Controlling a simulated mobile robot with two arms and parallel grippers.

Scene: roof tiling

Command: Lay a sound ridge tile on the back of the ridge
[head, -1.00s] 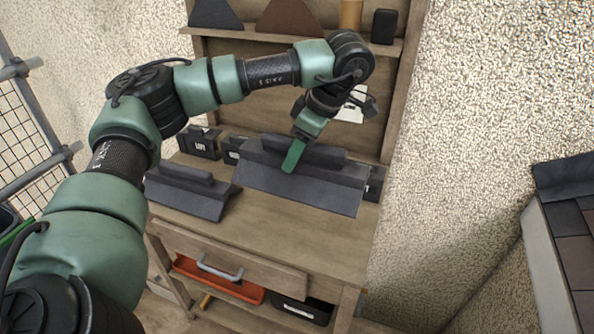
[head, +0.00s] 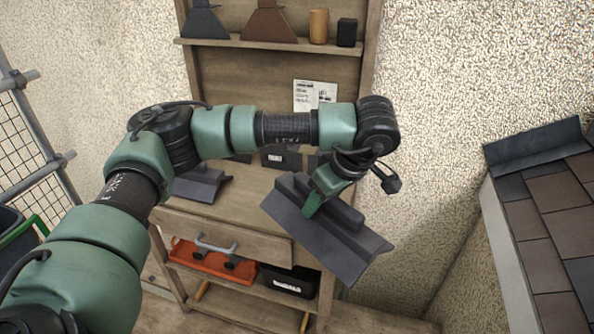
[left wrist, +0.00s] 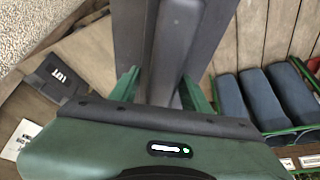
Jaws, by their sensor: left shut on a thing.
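My left gripper (head: 316,198) is shut on a dark grey ridge tile (head: 345,250), gripping the raised rib along its top. The tile is held tilted, in front of the right side of the wooden workbench. In the left wrist view the tile (left wrist: 197,45) runs away between the two green fingers. A second dark ridge tile (head: 200,186) lies on the bench at the left, partly hidden behind my arm. The roof (head: 560,225) with brown and grey tiles stands at the right, with a dark ridge piece (head: 532,145) along its top. My right gripper is not in view.
The bench drawer front (head: 222,240) has a grey handle. An orange tray (head: 212,262) and a black box (head: 288,283) sit on the shelf below. An upper shelf (head: 270,45) holds several items. A scaffold with mesh stands at the left.

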